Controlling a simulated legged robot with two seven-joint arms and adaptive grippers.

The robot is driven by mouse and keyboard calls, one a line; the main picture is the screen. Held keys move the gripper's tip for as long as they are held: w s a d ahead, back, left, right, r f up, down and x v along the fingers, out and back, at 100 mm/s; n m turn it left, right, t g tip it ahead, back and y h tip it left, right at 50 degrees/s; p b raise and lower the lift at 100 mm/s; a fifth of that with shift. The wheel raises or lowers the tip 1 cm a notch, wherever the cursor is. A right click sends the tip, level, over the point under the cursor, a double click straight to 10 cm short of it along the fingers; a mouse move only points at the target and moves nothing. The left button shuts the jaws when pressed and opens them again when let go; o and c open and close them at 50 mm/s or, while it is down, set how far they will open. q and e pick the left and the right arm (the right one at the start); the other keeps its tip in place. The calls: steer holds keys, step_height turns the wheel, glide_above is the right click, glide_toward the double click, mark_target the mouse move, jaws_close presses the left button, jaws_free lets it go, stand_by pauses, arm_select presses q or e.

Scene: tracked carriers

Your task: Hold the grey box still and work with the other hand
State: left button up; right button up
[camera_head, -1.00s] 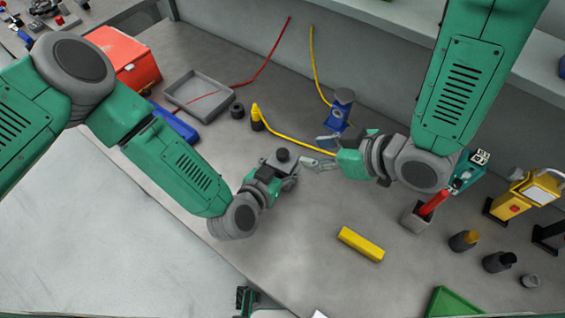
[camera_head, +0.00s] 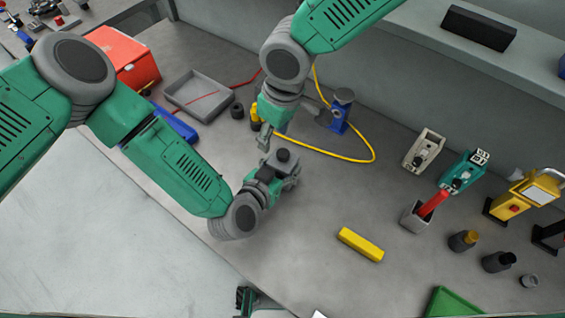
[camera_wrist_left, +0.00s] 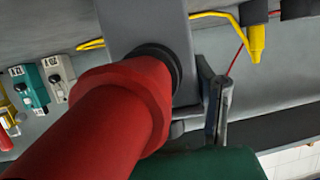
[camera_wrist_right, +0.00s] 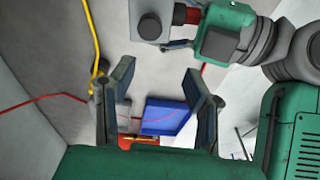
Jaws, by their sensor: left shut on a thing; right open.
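The grey box (camera_head: 290,163) has a round dark knob on top. My left gripper (camera_head: 276,181) is shut on it and holds it over the middle of the bench. In the left wrist view the grey box (camera_wrist_left: 145,25) is close up, with a red cylindrical part (camera_wrist_left: 110,120) and a black ring against it. My right gripper (camera_head: 265,138) is just behind and left of the box, apart from it. In the right wrist view my right gripper (camera_wrist_right: 158,82) is open and empty, and the grey box (camera_wrist_right: 148,10) is at the top.
A yellow cable (camera_head: 340,158) loops behind the box, and a red cable (camera_head: 245,82) runs near the grey tray (camera_head: 183,108). A blue stand (camera_head: 338,118) is behind. A yellow bar (camera_head: 361,245) lies in front.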

mark_target(281, 153)
steer(key=shift+w+d+r+h, duration=0.1)
steer(key=shift+d+r+h, duration=0.2)
steer(key=shift+r, duration=0.25)
steer(key=shift+w+d+r+h, duration=0.1)
steer(key=shift+d+r+h, duration=0.2)
steer(key=shift+r, duration=0.2)
steer(key=shift+w+d+r, duration=0.1)
steer(key=shift+d+r, duration=0.25)
steer(key=shift+d, duration=0.05)
steer(key=shift+h, duration=0.3)
steer(key=shift+a+f, duration=0.15)
steer(key=shift+f, duration=4.75)
steer(key=c, duration=0.9)
